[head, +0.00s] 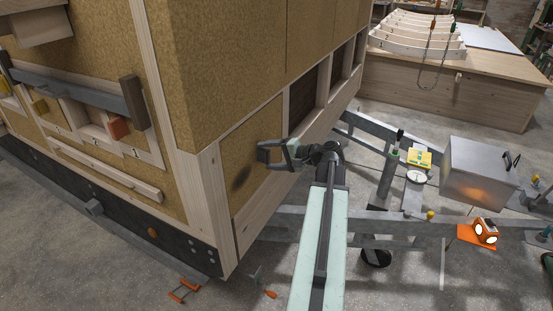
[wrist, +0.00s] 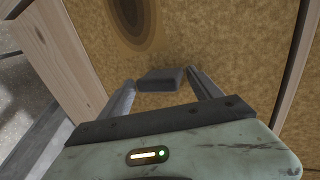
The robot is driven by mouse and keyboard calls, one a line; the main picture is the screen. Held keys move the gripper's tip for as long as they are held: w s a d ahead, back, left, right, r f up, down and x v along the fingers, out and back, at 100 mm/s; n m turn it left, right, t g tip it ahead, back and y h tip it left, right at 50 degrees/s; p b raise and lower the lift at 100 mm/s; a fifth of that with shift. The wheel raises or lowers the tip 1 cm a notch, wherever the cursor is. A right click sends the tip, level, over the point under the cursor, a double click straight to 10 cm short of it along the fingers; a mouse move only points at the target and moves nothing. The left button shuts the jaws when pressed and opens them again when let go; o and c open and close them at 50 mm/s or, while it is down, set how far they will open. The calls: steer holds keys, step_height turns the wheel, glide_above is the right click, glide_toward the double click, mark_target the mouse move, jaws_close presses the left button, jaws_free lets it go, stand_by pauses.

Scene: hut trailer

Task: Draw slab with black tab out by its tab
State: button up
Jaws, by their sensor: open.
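The slab is a tan, fibrous panel (head: 248,138) set in a pale timber frame on the side of the hut. It has a dark brown oval stain, and the panel also fills most of the wrist view (wrist: 225,45). Its black tab (wrist: 161,79) is a short dark block in the middle of the wrist view. My gripper (head: 270,152) is open at the slab's face, and in the wrist view its two fingers (wrist: 161,77) stand on either side of the tab. Any contact between fingers and tab is unclear. The slab's depth is hidden.
Timber posts (wrist: 75,55) flank the slab. Orange clamps (head: 184,288) lie on the floor. A wooden bench (head: 450,88) stands at the back right.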

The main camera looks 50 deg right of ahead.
steer(key=c, duration=1.2)
jaws_close()
steer(key=shift+r, duration=0.1)
steer(key=shift+s, duration=0.1)
steer(key=s+d, duration=0.1)
steer(key=s, duration=0.6)
steer(key=shift+d, duration=0.4)
steer(key=s+d, duration=0.1)
steer(key=s, duration=0.5)
steer(key=shift+d, duration=0.25)
stand_by(0.3)
